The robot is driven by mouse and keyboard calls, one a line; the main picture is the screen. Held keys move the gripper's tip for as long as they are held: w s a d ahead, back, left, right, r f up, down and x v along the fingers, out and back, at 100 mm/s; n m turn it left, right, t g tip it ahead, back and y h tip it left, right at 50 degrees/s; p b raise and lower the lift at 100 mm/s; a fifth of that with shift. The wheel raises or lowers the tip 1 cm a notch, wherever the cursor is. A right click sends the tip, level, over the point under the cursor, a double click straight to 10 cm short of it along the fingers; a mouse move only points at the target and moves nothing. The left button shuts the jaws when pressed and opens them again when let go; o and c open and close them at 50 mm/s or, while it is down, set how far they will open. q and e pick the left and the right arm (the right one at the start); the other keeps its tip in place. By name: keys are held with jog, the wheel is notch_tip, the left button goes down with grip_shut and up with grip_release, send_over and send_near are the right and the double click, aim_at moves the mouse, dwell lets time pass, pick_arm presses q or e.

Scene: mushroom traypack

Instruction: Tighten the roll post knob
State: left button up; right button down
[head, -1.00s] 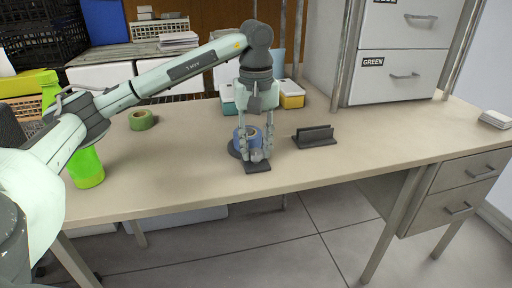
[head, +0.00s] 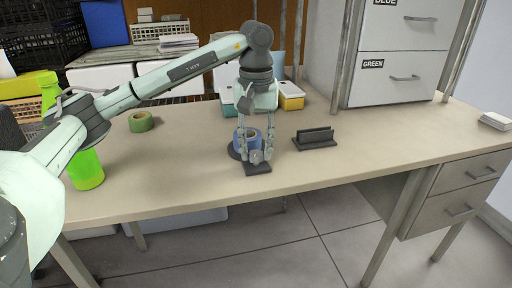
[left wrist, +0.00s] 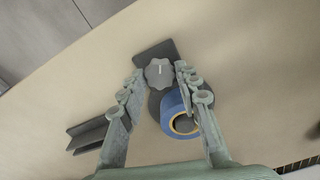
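The roll post knob (head: 256,157) is a grey lobed knob on a dark base plate (head: 257,169) near the table's front edge. It also shows in the left wrist view (left wrist: 159,73), with a light mark on top. A blue tape roll (head: 247,138) sits right behind the knob, around a post that is mostly hidden. My left gripper (head: 255,154) points down over the knob. Its fingers stand apart, one on each side of the knob, with small gaps showing in the left wrist view. My right gripper is in neither view.
A dark slotted holder (head: 315,138) stands right of the knob. Small boxes (head: 291,97) and a drawer cabinet (head: 392,75) are behind. The table (head: 400,135) is clear toward the right.

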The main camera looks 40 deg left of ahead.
aim_at(256, 153)
pick_arm(q)
jog(key=o, duration=0.3)
notch_tip(256, 153, up, 12)
dwell(0.7)
dwell(0.5)
